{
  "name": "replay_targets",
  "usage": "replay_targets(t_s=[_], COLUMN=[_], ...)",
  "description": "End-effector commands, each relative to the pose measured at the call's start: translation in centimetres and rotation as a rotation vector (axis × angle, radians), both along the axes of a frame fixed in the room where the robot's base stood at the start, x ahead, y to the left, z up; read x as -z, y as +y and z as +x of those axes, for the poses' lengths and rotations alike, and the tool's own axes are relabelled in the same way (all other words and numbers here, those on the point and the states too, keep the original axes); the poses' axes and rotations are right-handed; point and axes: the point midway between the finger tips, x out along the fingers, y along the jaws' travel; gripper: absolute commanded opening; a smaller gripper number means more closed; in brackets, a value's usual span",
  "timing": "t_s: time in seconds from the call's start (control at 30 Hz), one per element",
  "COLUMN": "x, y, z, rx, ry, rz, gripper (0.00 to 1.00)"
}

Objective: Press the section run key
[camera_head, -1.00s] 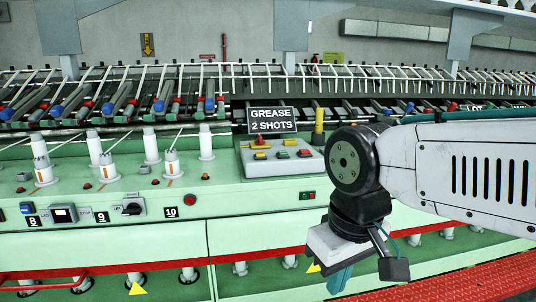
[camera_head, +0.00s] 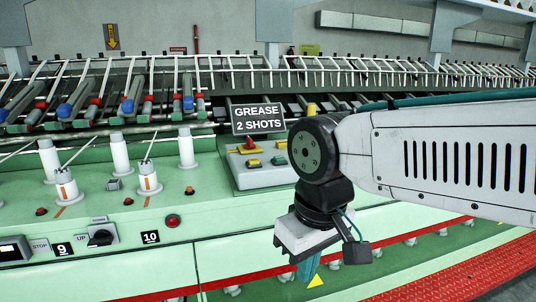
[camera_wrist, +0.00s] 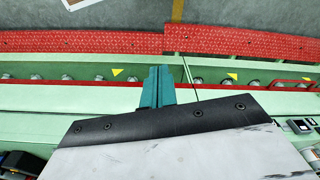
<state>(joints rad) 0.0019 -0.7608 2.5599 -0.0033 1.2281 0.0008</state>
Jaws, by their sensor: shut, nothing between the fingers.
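No key in view is legibly marked section run. A grey control box (camera_head: 262,172) on the green machine carries red, yellow and green buttons, including a green button (camera_head: 278,160). A round red button (camera_head: 173,221) sits on the front panel beside the label 10 (camera_head: 150,237). My gripper (camera_head: 308,270) points down in front of the machine, to the right of and below the control box, apart from it. Its teal fingers are together and empty, and show in the wrist view (camera_wrist: 158,86). My wrist hides part of the front panel.
A black sign reading GREASE 2 SHOTS (camera_head: 258,119) stands behind the control box. White spindles (camera_head: 120,153) and a selector switch (camera_head: 101,235) are at left. A red walkway (camera_head: 470,265) runs along the machine's foot.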

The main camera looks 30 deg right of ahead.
Motion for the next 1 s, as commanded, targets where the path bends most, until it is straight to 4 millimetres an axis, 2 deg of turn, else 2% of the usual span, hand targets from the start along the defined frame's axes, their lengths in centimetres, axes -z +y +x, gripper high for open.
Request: replay_targets(t_s=[0.3,0.37,0.43,0.47,0.57,0.67,0.8,0.9,1.0], x=[-0.1,-0.5,-1.3,-1.8,-4.2,-7.0,-10.6,-12.7,-14.2], y=[0.0,-0.1,-0.2,-0.4,-1.3,-3.3,-7.7,-11.3,-14.5], z=[0.1,0.8,2.4,3.4,8.1,14.1,22.1,26.8,30.2], rx=[0.004,0.019,0.057,0.082,0.193,0.339,0.544,0.670,0.770], ry=[-0.003,-0.015,-0.042,-0.059,-0.142,-0.250,-0.406,-0.506,-0.587], rz=[0.001,0.007,0.022,0.030,0.070,0.120,0.187,0.228,0.259], gripper=[0.00,0.00,0.00,0.00,0.00,0.00,0.00,0.00,0.00])
